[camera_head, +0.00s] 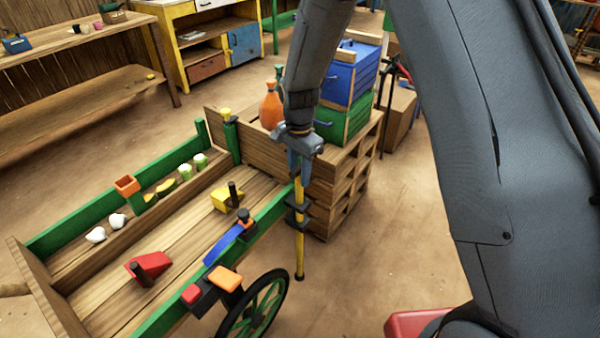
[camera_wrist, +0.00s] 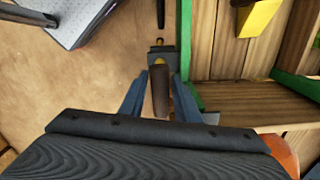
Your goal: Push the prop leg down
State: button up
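The yellow prop leg (camera_head: 299,250) hangs upright at the near right corner of the wooden cart, running through black brackets (camera_head: 297,208). Its dark foot is near the floor; I cannot tell whether it touches. My gripper (camera_head: 300,172) points down at the leg's upper end, which it partly hides. In the wrist view, the leg's brown top grip (camera_wrist: 159,92) stands between the two blue-grey fingers of my gripper (camera_wrist: 160,84). Narrow gaps show beside the grip, so the fingers look open around it. Contact at the fingertips is unclear.
The cart's green side rail (camera_head: 160,319) and spoked wheel (camera_head: 258,310) are close on the left. A wooden crate stack (camera_head: 332,190) with a blue box (camera_head: 349,80) and a green box (camera_head: 345,122) stands just behind the leg.

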aim_at(299, 166)
grip_shut()
jog(key=shift+f+b, duration=0.55)
jog(key=shift+f, duration=1.3)
jog(key=shift+r, duration=0.1)
jog(key=shift+o, duration=1.8)
grip_release()
jog(key=shift+r, duration=3.95)
